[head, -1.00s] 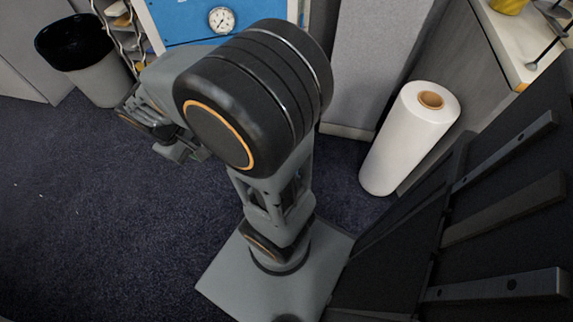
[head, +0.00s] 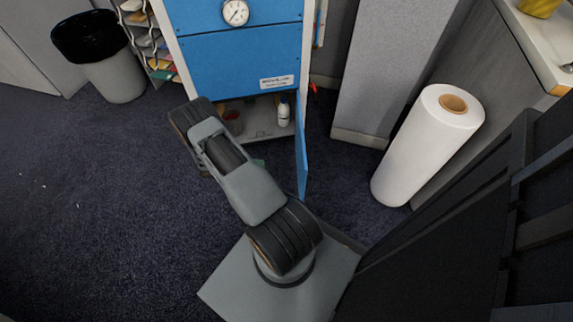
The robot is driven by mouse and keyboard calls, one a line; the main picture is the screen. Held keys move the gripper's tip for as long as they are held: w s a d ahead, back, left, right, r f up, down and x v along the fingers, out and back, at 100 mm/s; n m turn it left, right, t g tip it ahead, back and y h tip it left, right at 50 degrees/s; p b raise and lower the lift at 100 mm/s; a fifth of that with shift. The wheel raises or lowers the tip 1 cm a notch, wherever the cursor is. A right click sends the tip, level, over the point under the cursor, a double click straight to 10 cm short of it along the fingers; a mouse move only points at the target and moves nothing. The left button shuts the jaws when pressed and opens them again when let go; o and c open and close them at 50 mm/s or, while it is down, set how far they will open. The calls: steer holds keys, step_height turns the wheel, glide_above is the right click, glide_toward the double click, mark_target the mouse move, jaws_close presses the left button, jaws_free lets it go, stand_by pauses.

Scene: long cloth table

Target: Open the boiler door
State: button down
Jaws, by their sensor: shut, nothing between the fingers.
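The boiler is a blue-fronted cabinet (head: 240,58) with a round dial gauge (head: 235,12) at the top of the head view. Its lower blue door (head: 301,150) stands swung open at the right side, seen nearly edge-on. The open compartment (head: 262,118) shows a white bottle (head: 283,112) and a small reddish item (head: 233,121). My arm stretches up from its base towards the compartment's left side and covers part of it. My gripper is hidden from view, so I cannot see whether it touches anything.
A black-lined bin (head: 112,75) stands left of the boiler, beside a rack of papers (head: 147,42). A grey partition (head: 385,70) and a tall white roll (head: 425,145) stand to the right. Dark carpet (head: 90,200) at left is free.

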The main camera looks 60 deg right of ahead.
steer(key=b+x, duration=0.3)
steer(key=x, duration=1.1)
steer(key=shift+a, duration=0.1)
